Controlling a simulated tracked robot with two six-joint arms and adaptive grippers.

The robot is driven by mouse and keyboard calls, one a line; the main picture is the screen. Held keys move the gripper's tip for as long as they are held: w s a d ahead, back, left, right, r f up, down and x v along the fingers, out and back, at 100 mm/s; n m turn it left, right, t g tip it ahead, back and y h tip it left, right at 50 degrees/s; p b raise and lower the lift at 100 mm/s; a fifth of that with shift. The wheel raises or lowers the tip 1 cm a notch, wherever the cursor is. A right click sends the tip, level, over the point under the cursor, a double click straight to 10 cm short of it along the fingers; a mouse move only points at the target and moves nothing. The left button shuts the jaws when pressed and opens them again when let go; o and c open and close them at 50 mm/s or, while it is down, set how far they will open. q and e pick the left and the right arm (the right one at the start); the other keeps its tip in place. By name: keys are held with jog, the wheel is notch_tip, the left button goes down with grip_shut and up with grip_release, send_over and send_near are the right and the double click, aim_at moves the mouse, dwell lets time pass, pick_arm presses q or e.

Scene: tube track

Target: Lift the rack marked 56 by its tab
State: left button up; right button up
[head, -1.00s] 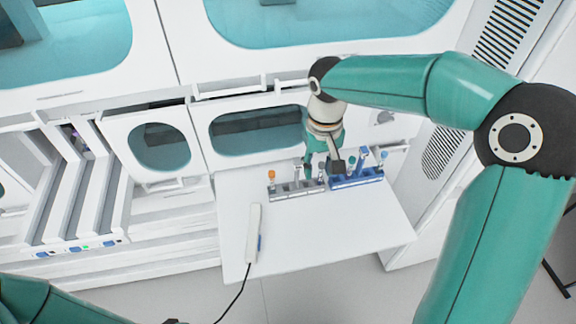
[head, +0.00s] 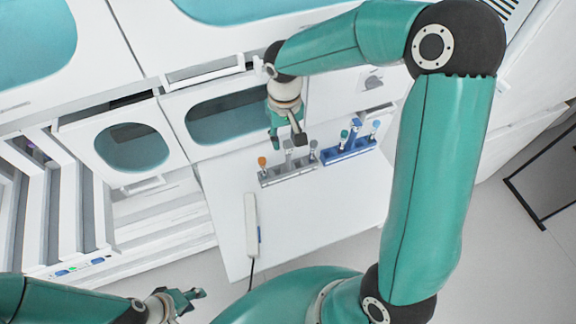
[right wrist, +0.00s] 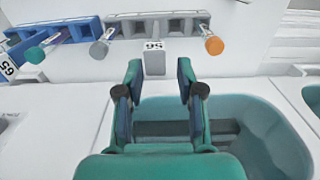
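In the right wrist view the rack (right wrist: 155,27) has a pale upright tab (right wrist: 154,64) whose label reads 56 upside down. My right gripper (head: 286,139) is above and behind the rack in the head view. In the right wrist view its fingers (right wrist: 159,70) are open and spread either side of the tab in the picture; no contact shows. My left gripper (head: 188,298) is low at the left, far from the rack; its opening is unclear.
A blue rack (head: 350,151) with blue- and teal-capped tubes stands right beside the grey rack. A white handheld device (head: 251,224) with a cable lies at the shelf's left. The shelf's front part (head: 320,215) is clear. Cabinet walls with windows (head: 230,123) rise close behind.

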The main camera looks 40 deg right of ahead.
aim_at(288, 152)
jog(key=shift+s+d+f+p, duration=0.1)
jog(key=shift+s+f+p, duration=0.1)
jog(key=shift+f, duration=0.65)
jog(key=shift+s+a+f+p, duration=0.1)
jog(key=shift+s+f+p, duration=0.05)
jog(key=shift+f, duration=0.75)
jog(key=shift+s+d+f+p, duration=0.1)
jog(key=shift+s+f+p, duration=0.1)
jog(key=shift+f, duration=0.65)
grip_shut()
